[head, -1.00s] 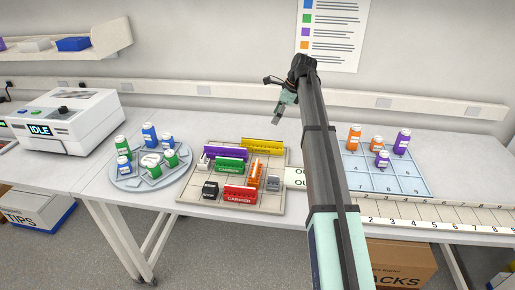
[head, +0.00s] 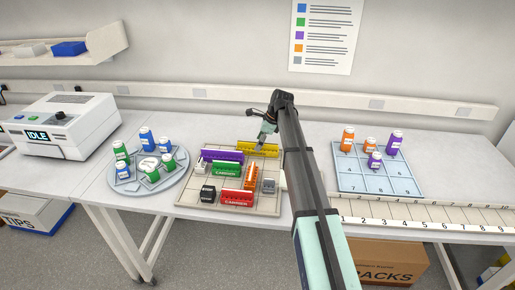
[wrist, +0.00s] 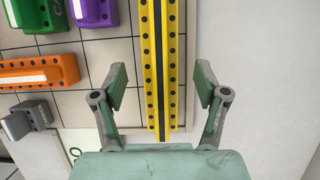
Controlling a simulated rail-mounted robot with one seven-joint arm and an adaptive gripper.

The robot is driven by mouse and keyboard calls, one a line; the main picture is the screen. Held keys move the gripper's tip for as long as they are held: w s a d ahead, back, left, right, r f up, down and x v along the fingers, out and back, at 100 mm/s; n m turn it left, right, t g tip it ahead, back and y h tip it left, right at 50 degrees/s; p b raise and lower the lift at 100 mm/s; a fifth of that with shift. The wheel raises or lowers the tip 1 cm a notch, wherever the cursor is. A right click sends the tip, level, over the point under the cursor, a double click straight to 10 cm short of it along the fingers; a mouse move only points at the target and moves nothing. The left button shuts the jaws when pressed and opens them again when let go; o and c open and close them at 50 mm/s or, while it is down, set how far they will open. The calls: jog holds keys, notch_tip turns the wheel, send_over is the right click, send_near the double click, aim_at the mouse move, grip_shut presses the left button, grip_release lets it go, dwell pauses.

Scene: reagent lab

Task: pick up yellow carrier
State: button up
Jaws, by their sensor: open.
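The yellow carrier (head: 262,149) lies at the back right of the tiled board in the head view. In the wrist view the yellow carrier (wrist: 160,70) is a long yellow bar with rows of dark holes and a dark central groove. It runs lengthwise between my gripper's fingers. My gripper (wrist: 160,88) is open, with one finger on each side of the carrier and a gap on both sides. In the head view my gripper (head: 259,142) is at the carrier and hides part of it. The height between the fingertips and the carrier is hard to tell.
The tiled board (head: 222,207) also holds a purple carrier (head: 221,155), a green carrier (head: 227,169), an orange carrier (head: 250,177), a red carrier (head: 237,198) and small blocks. A round tray (head: 131,186) with bottles stands left. A numbered rack (head: 386,181) stands right.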

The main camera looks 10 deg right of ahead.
jog(key=shift+x, duration=1.25)
grip_shut()
jog(key=shift+r, duration=0.1)
